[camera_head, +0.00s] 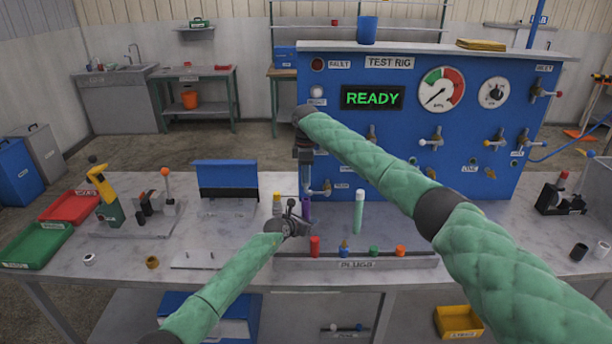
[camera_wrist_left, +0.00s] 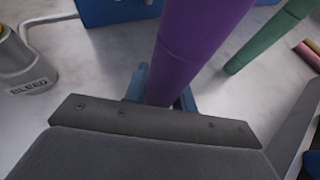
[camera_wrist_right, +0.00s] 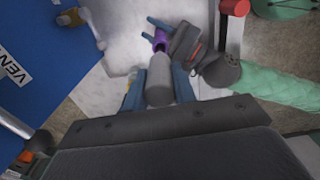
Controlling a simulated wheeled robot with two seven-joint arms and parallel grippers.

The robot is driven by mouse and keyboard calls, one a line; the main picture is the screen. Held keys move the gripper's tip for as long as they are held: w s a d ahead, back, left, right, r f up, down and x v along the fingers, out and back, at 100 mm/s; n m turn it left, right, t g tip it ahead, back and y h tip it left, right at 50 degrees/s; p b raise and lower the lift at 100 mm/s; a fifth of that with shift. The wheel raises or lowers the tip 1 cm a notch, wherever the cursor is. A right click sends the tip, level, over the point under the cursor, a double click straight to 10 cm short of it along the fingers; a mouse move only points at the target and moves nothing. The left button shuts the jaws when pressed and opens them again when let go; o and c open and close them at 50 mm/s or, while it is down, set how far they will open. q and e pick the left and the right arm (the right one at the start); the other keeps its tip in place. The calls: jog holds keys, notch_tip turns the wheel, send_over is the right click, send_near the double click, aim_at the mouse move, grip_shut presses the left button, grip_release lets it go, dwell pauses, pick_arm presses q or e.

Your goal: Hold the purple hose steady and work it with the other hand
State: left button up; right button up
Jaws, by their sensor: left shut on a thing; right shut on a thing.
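The purple hose (camera_head: 306,208) stands roughly upright near the test rig's left side, mostly hidden by my grippers. It is large in the left wrist view (camera_wrist_left: 200,45). My left gripper (camera_head: 300,222) is shut on it, with blue fingers either side. My right gripper (camera_head: 304,165) is above, pointing down. In the right wrist view its blue fingers are shut on a grey cylinder (camera_wrist_right: 160,82). This cylinder lines up with the purple hose (camera_wrist_right: 161,40), which shows just beyond it at the left gripper. Whether the two are joined I cannot tell.
The blue test rig (camera_head: 345,135) stands behind, its display reading READY. A plug rack (camera_head: 357,263) with several coloured plugs is in front. My right arm crosses the rig.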

jog(key=shift+r, duration=0.5)
jog(key=shift+r, duration=1.35)
pick_arm(q)
jog(key=o, duration=1.1)
